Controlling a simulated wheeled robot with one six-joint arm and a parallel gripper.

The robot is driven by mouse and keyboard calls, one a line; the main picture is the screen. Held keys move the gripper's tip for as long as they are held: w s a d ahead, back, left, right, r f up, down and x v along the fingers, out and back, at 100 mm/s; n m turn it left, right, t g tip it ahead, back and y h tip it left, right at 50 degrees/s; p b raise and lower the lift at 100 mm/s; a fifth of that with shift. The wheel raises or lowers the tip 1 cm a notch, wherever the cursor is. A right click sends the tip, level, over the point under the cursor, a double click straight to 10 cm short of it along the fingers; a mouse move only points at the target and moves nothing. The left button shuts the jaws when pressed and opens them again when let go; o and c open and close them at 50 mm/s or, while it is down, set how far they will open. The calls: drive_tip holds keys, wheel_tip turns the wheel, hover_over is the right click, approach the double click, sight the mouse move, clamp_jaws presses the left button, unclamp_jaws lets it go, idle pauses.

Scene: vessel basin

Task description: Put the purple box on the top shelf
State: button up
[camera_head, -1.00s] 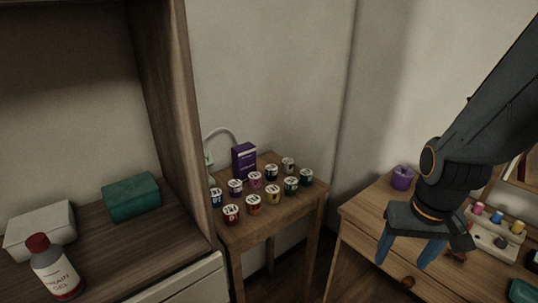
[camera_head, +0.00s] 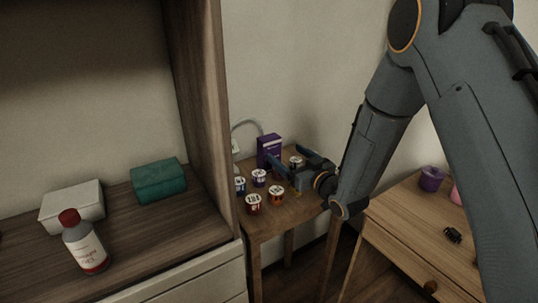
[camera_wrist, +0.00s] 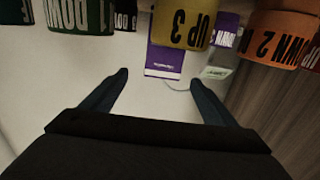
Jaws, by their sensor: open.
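The purple box (camera_head: 267,148) stands upright at the back of the small wooden side table (camera_head: 250,222), near the wall. My gripper (camera_head: 284,162) reaches over this table from the right, open and empty, with its fingers pointing toward the box. In the wrist view, which is upside down, the box (camera_wrist: 166,58) shows beyond the open fingertips (camera_wrist: 158,79), roughly between them and apart from them. Part of it is hidden there by a yellow cup. A wooden shelf unit (camera_head: 200,120) stands at the left; I cannot tell which of its boards is the top shelf.
Several small labelled cups (camera_head: 253,203) stand on the side table close around my gripper. The visible shelf board holds a teal box (camera_head: 158,180), a white box (camera_head: 72,205) and a red-capped bottle (camera_head: 84,243). A desk with a purple pot (camera_head: 431,178) is at the right.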

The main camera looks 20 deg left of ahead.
sight(273, 144)
drive_tip(key=p+x, duration=0.1)
drive_tip(key=x, duration=0.1)
drive_tip(key=p+x, duration=0.1)
drive_tip(key=x, duration=0.3)
drive_tip(key=shift+a+r+p, duration=0.35)
drive_tip(key=shift+a+p, duration=0.05)
drive_tip(key=shift+a, duration=0.2)
drive_tip(key=shift+w+a+f, duration=0.1)
drive_tip(key=shift+w+a, duration=0.25)
drive_tip(key=c, duration=1.3)
